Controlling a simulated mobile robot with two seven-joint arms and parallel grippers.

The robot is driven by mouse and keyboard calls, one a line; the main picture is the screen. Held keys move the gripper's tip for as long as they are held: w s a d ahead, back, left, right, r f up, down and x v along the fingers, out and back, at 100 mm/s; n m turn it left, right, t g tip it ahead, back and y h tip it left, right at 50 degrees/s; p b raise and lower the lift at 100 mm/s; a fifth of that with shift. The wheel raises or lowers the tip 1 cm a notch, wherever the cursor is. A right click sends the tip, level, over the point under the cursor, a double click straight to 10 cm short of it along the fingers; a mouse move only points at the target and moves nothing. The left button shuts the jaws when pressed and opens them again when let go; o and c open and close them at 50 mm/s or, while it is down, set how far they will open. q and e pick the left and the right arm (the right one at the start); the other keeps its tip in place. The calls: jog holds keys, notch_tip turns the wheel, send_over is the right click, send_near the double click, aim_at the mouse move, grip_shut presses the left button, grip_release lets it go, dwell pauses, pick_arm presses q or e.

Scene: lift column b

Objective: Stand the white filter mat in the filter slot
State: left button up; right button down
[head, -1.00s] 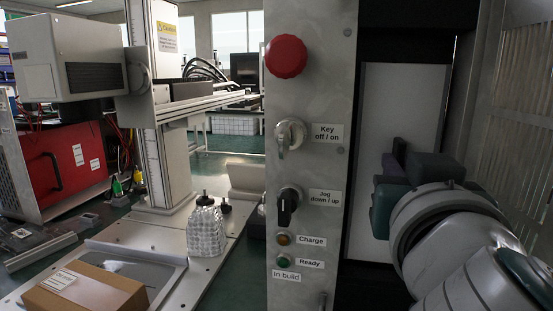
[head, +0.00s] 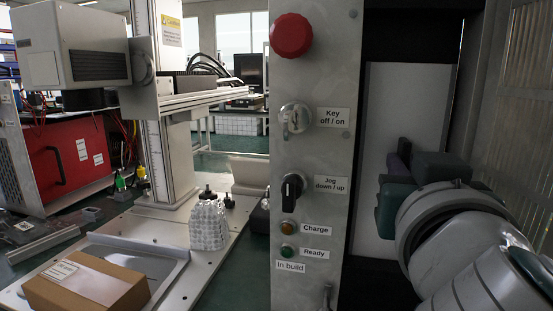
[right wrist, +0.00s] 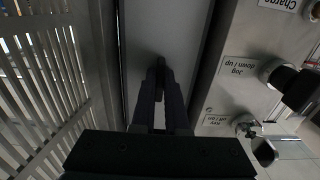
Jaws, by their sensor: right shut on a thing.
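The white filter mat (head: 405,105) stands upright as a tall pale panel in front of the dark opening (head: 412,35) at the right of the head view. My right gripper (head: 395,170) is shut on the mat near its mid-height. In the right wrist view, the fingers (right wrist: 160,92) close on a small dark part against the mat's pale face (right wrist: 168,30). Dark space shows above and below the mat. I cannot tell whether its lower edge sits in the filter slot, which I cannot make out. My left gripper is not in view.
A metal control post (head: 310,150) with a red button (head: 291,35), switches and lamps stands close left of the mat. A slatted panel (head: 510,110) stands close on the right.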

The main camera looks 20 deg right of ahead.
jog(key=shift+f, duration=0.1)
jog(key=c, duration=0.8)
grip_release()
jog(key=shift+c, duration=0.2)
jog(key=b+v, duration=0.3)
jog(key=v, duration=0.5)
jog(key=shift+b, duration=0.4)
